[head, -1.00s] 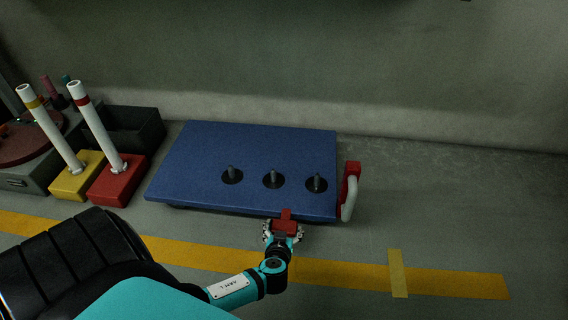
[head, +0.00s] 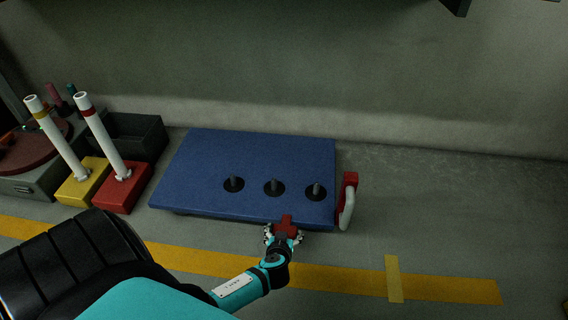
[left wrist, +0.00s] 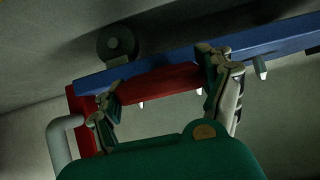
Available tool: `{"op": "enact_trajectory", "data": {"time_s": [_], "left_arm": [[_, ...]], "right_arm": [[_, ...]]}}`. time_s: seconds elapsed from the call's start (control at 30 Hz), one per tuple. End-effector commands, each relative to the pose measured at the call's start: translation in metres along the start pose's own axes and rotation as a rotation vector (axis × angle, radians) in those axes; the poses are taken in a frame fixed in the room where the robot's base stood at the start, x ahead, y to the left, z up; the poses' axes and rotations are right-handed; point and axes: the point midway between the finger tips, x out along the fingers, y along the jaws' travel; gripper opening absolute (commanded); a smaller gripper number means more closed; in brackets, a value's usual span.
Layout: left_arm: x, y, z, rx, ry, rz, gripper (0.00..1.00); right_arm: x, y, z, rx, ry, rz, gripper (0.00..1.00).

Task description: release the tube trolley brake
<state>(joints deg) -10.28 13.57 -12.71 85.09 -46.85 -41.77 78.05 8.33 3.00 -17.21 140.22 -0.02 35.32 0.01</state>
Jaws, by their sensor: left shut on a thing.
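The tube trolley (head: 205,160) is a low blue deck with three upright pegs, standing on the floor near the wall. A red brake lever (head: 286,222) sits at its front edge, right of the middle. My left gripper (head: 284,235) is shut on this lever from the front. In the left wrist view a red bar (left wrist: 165,88) runs under the blue deck edge (left wrist: 180,62), with the gripper's fingers (left wrist: 165,98) on either side of it. The fingers partly hide the lever. My right gripper is not in view.
A red bracket with a pale curved handle (head: 347,208) is on the trolley's right end. White tubes stand on a yellow block (head: 75,190) and a red block (head: 118,192) at left, by a dark bin (head: 140,140). Floor right of the trolley is clear, with yellow tape (head: 400,285).

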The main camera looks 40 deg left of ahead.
Motion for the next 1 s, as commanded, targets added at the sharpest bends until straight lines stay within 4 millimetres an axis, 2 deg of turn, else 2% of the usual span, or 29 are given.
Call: {"op": "enact_trajectory", "data": {"time_s": [0.03,0.07,0.2,0.5,0.63,0.77,1.0], "left_arm": [[0.003,-0.002,-0.01,-0.001,0.018,-0.004,0.21],[0.003,-0.002,-0.01,-0.001,0.018,-0.004,0.8],[0.002,-0.002,-0.008,-0.001,0.014,-0.003,0.98],[0.0,-0.001,-0.004,0.0,0.007,-0.001,1.0],[-0.01,0.0,-0.002,0.0,0.005,0.001,1.0],[-0.033,-0.001,-0.002,-0.002,0.005,0.0,1.0],[-0.085,-0.001,-0.003,-0.003,0.006,-0.001,1.0]], "right_arm": [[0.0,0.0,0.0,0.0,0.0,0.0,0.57],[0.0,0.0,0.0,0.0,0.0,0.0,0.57],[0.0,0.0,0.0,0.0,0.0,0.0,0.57],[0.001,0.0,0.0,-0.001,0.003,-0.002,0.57],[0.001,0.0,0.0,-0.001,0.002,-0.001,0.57],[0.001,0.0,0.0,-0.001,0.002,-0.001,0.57],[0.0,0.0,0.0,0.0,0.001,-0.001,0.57]]}}
